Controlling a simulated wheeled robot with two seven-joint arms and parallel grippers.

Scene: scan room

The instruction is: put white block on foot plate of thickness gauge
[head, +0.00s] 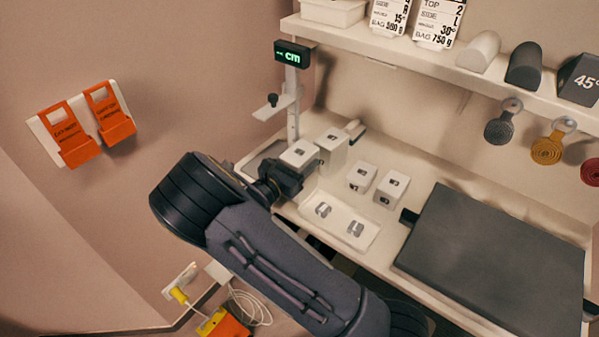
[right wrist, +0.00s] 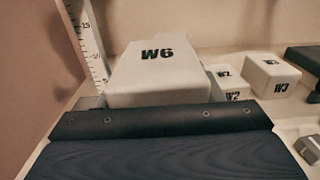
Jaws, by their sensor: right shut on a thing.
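The white block marked W6 (right wrist: 155,75) is in my right gripper (head: 283,178), which is shut on it; the block also shows in the head view (head: 299,152). The thickness gauge (head: 293,115) stands at the back left of the table, with a green-lit display (head: 292,53), a ruled post and a side arm. Its post (right wrist: 88,42) is left of the block in the right wrist view. The grey foot plate (head: 261,156) shows at the post's base, partly hidden by my gripper. I cannot tell whether the block touches it. My left gripper is out of view.
A white block (head: 333,146) stands just right of the held one. Small blocks W2 (head: 361,177) and W3 (head: 391,188) stand farther right. A dark grey plate (head: 490,265) fills the right side; a shelf (head: 440,65) hangs above.

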